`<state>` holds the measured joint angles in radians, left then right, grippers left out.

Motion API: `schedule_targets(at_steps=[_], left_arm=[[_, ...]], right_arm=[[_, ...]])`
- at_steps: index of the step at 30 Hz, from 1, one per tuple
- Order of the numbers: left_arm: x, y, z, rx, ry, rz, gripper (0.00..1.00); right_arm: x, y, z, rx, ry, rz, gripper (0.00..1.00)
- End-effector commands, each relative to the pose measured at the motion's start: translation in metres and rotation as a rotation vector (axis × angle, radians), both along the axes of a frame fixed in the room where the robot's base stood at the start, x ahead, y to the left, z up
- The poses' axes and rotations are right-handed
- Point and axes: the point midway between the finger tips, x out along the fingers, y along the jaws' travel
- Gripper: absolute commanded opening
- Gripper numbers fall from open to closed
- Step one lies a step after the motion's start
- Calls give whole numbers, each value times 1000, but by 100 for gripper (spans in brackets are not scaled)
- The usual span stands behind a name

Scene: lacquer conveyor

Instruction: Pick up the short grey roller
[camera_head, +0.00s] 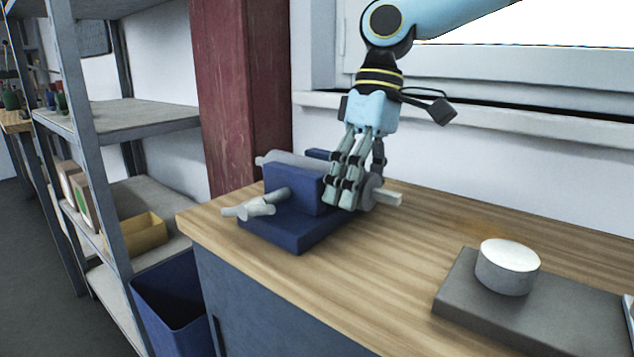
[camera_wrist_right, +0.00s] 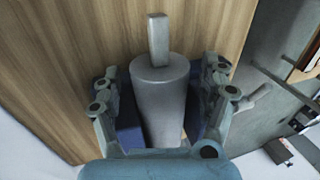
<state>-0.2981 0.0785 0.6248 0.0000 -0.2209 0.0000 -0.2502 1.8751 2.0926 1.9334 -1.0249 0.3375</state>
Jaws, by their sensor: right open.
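The grey roller (camera_head: 368,192) lies in a blue holder (camera_head: 292,184) on the wooden bench top, with a square shaft end sticking out to the right. In the right wrist view the roller (camera_wrist_right: 160,98) lies between the fingers, its shaft end pointing up the picture. My right gripper (camera_head: 352,190) points down over the holder's right part, open, and its fingers hide the roller's middle. In the right wrist view my right gripper (camera_wrist_right: 162,90) has one finger on each side of the roller. I cannot tell whether they touch it. My left gripper is not in view.
A grey crank handle (camera_head: 255,206) sticks out of the holder's front. A pale round block (camera_head: 507,266) stands on a dark grey plate (camera_head: 470,303) at the right. A metal shelf (camera_head: 150,115) and blue bin (camera_head: 172,300) stand left. The bench (camera_head: 400,270) between is clear.

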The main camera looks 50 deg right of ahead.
Motion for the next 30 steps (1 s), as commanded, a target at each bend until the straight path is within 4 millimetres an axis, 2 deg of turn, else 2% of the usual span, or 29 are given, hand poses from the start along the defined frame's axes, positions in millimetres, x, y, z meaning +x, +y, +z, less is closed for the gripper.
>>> schedule_targets(at_steps=[2, 20, 30], left_arm=[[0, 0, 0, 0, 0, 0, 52], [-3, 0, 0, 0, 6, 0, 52], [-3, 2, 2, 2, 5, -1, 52]], right_arm=[[0, 0, 1, 0, 0, 0, 77], [0, 0, 1, 0, 0, 0, 0], [0, 0, 4, -1, -1, 0, 0]])
